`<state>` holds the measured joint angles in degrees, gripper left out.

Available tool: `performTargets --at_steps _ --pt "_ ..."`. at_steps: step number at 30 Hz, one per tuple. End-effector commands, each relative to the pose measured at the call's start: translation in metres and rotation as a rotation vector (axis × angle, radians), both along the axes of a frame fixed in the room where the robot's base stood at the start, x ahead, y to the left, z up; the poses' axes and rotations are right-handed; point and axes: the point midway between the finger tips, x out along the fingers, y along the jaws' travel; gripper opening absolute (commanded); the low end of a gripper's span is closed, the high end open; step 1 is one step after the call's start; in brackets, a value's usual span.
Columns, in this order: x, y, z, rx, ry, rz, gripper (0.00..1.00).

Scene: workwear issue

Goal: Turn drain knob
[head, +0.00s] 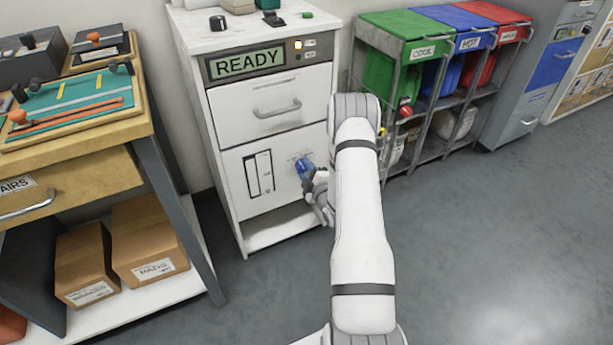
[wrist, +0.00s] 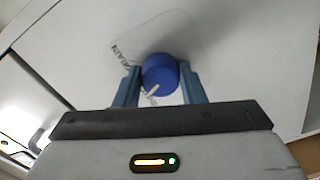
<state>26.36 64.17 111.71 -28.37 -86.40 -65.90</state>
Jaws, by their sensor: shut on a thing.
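The drain knob (head: 304,166) is a blue round knob on the lower front panel of the white cabinet (head: 230,190). It also shows in the wrist view, a blue knob (wrist: 160,74) with a white pointer mark directed to the lower left. Part of the printed word "DRAIN" is visible on the panel to its left. My gripper (head: 314,178) is at the knob in the head view. In the wrist view my gripper (wrist: 160,84) is shut on the knob, one finger on each side. My arm hides part of the cabinet's right side in the head view.
The cabinet has a "READY" display (head: 247,63), a drawer handle (head: 277,109) and an open shelf below. A workbench (head: 140,125) with boxes beneath stands at left. A rack with green (head: 400,25), blue and red bins stands at right. The floor at right is clear.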

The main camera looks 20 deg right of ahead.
Motion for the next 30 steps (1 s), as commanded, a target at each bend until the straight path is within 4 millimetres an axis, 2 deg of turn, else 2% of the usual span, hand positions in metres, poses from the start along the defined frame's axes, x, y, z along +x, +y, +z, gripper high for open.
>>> performTargets --at_steps 6,15,30 --pt "0.0006 0.0002 -0.0035 -0.177 -0.008 0.001 0.14" --pt "0.0006 0.0007 -0.0014 -0.339 -0.012 0.002 0.14" --pt "0.0006 0.0011 0.0010 -0.404 -0.014 0.003 0.14"
